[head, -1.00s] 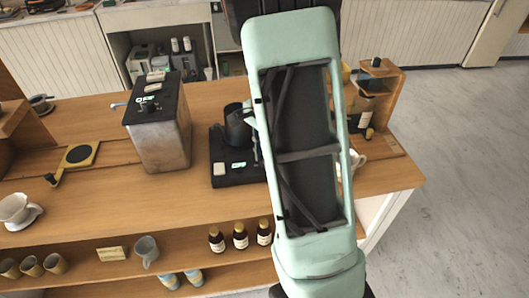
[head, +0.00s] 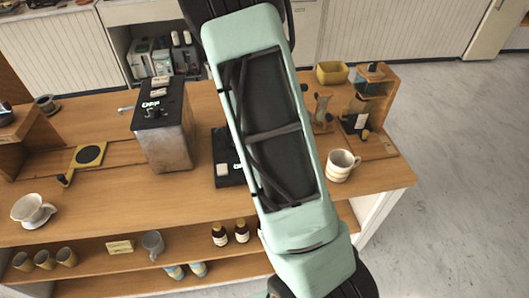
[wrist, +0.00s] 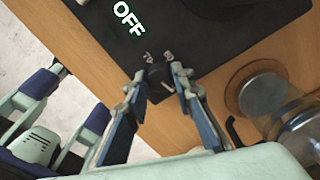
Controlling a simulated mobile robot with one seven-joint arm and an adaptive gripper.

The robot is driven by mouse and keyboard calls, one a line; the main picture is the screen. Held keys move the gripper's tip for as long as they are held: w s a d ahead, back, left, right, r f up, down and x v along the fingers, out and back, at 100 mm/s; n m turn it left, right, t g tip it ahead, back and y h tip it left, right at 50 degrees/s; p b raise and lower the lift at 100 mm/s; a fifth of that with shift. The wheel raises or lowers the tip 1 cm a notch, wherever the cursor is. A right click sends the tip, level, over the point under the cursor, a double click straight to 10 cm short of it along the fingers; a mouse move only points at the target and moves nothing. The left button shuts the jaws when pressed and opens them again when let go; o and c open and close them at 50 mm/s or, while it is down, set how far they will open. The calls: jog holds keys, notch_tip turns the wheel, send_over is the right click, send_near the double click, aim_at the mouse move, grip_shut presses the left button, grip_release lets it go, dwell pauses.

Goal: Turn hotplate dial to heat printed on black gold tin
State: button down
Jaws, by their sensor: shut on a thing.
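The black hotplate (head: 229,150) lies flat on the wooden counter, partly hidden behind my arm in the head view. In the wrist view the hotplate (wrist: 215,45) shows a lit OFF sign and a small dark dial (wrist: 157,74) near its edge, with small printed marks beside it. My gripper (wrist: 159,80) has one finger on each side of the dial and is shut on it. The fingers partly cover the marks, which are too small to read. In the head view my arm hides the gripper and dial. I cannot make out a black gold tin in either view.
A glass vessel (wrist: 302,130) stands close to the right of my fingers. A steel box with a black top (head: 165,145) stands left of the hotplate. Bottles (head: 220,235) stand on the shelf below.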

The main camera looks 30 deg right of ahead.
jog(key=shift+r+m+p, duration=0.1)
jog(key=shift+m+p, duration=0.55)
jog(key=shift+m, duration=0.45)
jog(key=c, duration=1.7)
grip_release()
jog(key=shift+o, duration=0.2)
notch_tip(320, 180, up, 12)
